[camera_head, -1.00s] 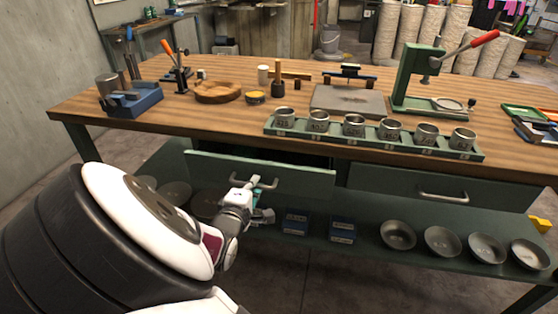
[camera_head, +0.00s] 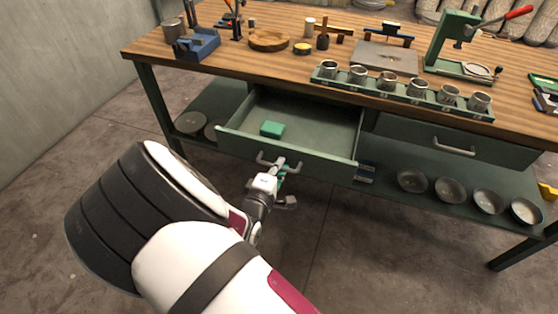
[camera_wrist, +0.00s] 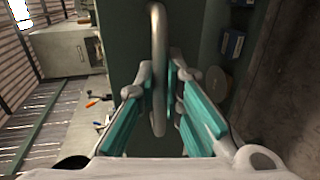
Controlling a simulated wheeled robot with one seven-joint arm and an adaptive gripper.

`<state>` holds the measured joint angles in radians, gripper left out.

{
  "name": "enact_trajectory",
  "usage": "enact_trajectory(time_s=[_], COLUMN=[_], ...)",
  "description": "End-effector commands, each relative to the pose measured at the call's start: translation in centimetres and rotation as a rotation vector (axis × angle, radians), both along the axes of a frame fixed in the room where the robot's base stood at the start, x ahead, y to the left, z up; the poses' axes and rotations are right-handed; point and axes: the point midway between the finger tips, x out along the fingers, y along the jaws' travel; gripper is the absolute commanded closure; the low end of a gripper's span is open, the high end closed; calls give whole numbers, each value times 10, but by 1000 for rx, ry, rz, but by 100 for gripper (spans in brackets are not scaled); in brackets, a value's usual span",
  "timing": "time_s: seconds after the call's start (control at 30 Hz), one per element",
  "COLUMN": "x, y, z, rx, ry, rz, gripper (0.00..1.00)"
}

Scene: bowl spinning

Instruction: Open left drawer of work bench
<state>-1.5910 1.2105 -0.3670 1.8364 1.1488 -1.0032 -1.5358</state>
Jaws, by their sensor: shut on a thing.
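The left drawer (camera_head: 290,150) of the green work bench is pulled well out. A small green block (camera_head: 272,129) lies inside it. Its metal bar handle (camera_head: 265,160) is on the drawer front. My gripper (camera_head: 282,168) is at this handle, in front of the drawer. In the wrist view the handle (camera_wrist: 158,70) passes between the teal finger pads of my gripper (camera_wrist: 167,85), which is shut on it. The arm hides part of the floor.
The right drawer (camera_head: 430,138) is shut. Bowls (camera_head: 450,190) stand on the lower shelf. Metal cups in a green rack (camera_head: 400,95) stand along the bench's front edge. A wooden plate (camera_head: 269,40) and tools are on the top. The floor (camera_head: 350,260) in front is clear.

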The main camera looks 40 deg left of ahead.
Motion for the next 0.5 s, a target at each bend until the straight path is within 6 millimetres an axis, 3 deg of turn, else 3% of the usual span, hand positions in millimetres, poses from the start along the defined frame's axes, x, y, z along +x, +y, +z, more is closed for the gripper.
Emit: enact_trajectory(time_s=[0.4,0.43,0.5], x=[-1,-1,-1], y=[-1,-1,-1], z=[0,0,0], rx=[0,0,0], ry=[0,0,0], rz=[-1,-1,-1], gripper=[100,85,70])
